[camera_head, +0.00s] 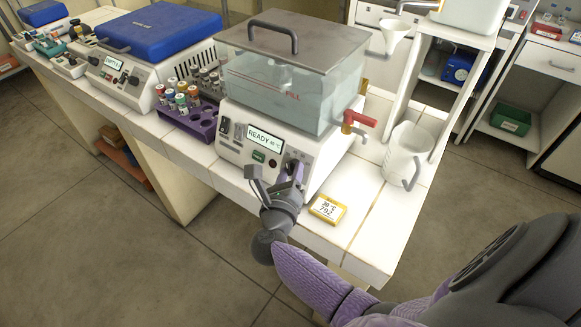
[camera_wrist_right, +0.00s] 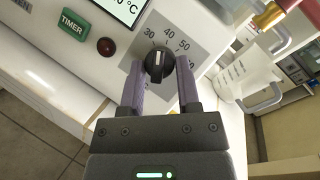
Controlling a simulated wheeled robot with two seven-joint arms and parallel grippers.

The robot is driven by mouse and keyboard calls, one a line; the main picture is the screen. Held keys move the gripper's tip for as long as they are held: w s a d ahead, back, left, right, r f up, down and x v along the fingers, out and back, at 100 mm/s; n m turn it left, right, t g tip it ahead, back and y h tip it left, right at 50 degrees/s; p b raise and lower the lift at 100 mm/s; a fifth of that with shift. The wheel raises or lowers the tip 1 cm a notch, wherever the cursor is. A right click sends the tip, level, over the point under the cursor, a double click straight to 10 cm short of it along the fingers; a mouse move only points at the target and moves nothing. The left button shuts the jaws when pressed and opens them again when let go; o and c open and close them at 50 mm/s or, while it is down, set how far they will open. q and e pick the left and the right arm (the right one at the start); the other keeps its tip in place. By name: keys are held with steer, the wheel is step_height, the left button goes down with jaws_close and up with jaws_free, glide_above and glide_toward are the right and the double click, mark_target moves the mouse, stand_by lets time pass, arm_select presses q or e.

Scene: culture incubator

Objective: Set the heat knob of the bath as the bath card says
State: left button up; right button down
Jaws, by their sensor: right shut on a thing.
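The bath (camera_head: 290,90) is a clear water tank under a grey lid, on a white base with a lit display (camera_head: 265,138) that says READY. Its black heat knob (camera_wrist_right: 158,62) sits on a grey dial marked with numbers from 30 upward. The knob's white mark points roughly up, around between 30 and 40. My right gripper (camera_wrist_right: 160,85) is shut on the knob, one finger on each side; the head view also shows it (camera_head: 284,172) at the panel. My left gripper is out of view.
A purple rack (camera_head: 190,120) with capped tubes stands left of the bath. A red-handled tap (camera_head: 360,119) juts out on the right, near a clear jug (camera_head: 404,155). A blue-lidded machine (camera_head: 155,45) stands farther left. The counter around the card is clear.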

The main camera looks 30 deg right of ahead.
steer(key=n+y+p, duration=0.1)
steer(key=n+p, duration=0.1)
steer(key=n+y+p, duration=0.1)
steer(key=n+p, duration=0.1)
steer(key=p, duration=0.1)
steer(key=n+y+p, duration=0.1)
steer(key=n+p, duration=0.1)
steer(key=shift+s+d+r+y+p, duration=0.1)
steer(key=shift+r+y+p, duration=0.2)
steer(key=shift+n, duration=0.4)
steer(key=shift+f, duration=0.1)
steer(key=shift+c, duration=1.6)
jaws_free()
